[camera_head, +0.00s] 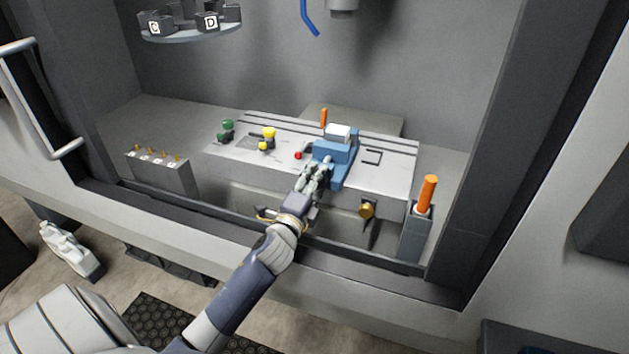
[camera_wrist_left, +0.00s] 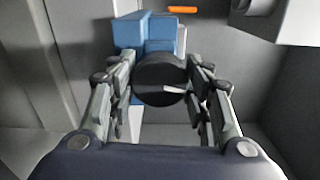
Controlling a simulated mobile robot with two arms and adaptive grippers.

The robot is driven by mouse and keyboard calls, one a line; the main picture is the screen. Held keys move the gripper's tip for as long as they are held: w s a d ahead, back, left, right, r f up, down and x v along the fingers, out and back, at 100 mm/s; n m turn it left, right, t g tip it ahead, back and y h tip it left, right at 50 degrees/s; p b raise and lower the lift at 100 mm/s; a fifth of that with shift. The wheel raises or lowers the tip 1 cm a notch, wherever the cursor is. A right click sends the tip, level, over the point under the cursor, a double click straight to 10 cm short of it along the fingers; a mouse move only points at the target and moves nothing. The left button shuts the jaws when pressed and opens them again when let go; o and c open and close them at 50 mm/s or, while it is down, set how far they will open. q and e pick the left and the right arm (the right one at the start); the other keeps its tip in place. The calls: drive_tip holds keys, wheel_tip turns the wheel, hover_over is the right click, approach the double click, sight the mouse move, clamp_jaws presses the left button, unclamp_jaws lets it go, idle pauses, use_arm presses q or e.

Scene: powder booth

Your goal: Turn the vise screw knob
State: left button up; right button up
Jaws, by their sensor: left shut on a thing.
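The blue vise (camera_head: 338,158) stands on the slotted machine table with a white block (camera_head: 338,132) at its top. My left gripper (camera_head: 318,170) reaches in from the front and is at the near end of the vise. In the left wrist view, the dark round screw knob (camera_wrist_left: 160,80) with a small white mark lies between the fingers of my left gripper (camera_wrist_left: 160,92), which are shut on it. The blue vise body (camera_wrist_left: 150,34) shows behind the knob. In the head view my fingers hide the knob. My right gripper is not in view.
The slotted table (camera_head: 395,180) carries green and yellow knobbed parts at its left. An orange-handled thing (camera_head: 427,193) stands in a grey holder at the right. A grey rack (camera_head: 160,172) is at the left. A tool carousel (camera_head: 192,32) hangs at upper left.

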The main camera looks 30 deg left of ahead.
use_arm(q)
drive_tip(key=shift+n, duration=1.3)
drive_tip(key=o, duration=1.1)
drive_tip(key=v, duration=1.2)
